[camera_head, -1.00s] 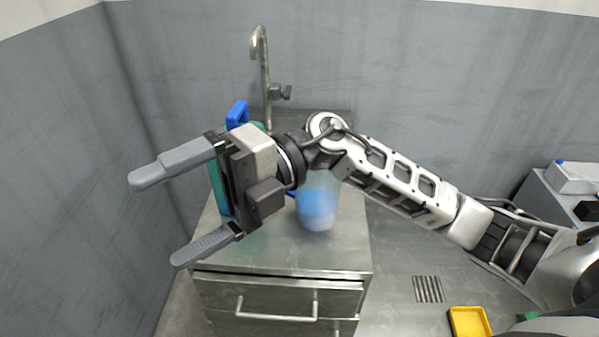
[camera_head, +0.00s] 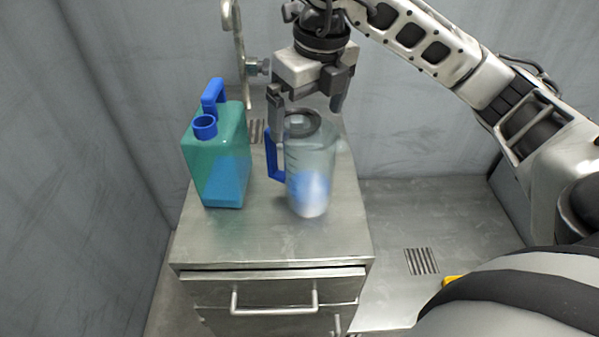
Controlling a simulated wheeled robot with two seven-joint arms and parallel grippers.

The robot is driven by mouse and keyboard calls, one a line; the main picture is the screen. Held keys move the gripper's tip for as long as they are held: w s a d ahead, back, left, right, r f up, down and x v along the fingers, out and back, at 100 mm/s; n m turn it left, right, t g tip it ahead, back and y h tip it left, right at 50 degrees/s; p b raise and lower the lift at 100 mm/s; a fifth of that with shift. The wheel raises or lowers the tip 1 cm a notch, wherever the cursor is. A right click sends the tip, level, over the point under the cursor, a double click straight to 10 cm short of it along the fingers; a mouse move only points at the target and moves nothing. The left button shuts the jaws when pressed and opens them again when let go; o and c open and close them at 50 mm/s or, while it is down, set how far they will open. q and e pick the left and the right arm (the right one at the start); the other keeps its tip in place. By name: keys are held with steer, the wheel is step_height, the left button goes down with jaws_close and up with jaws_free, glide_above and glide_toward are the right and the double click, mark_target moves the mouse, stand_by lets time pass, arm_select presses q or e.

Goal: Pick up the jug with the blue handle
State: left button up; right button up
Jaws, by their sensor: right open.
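The jug with the blue handle (camera_head: 310,163) is a clear, rounded vessel with a blue patch low on its front. It stands upright on the metal cabinet top, its blue handle (camera_head: 273,157) on its left side. My right gripper (camera_head: 306,118) is open and points down at the jug's top from above. One finger shows on the left, near the handle and rim; the other is on the right, higher in the picture. I cannot tell whether either finger touches the jug. My left gripper is not in view.
A teal canister (camera_head: 217,160) with a blue cap and handle stands left of the jug. A metal faucet (camera_head: 240,50) rises behind. The steel cabinet (camera_head: 270,245) has drawers with bar handles. Its front top is clear. Grey walls close in at left and behind.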

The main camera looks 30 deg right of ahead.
mark_target(302, 144)
steer(key=f, duration=0.2)
steer(key=w+f, duration=0.1)
steer(key=f, duration=0.4)
steer(key=shift+w+a+f, duration=0.15)
steer(key=shift+w+f, duration=0.05)
steer(key=shift+f, duration=0.1)
steer(key=c, duration=1.6)
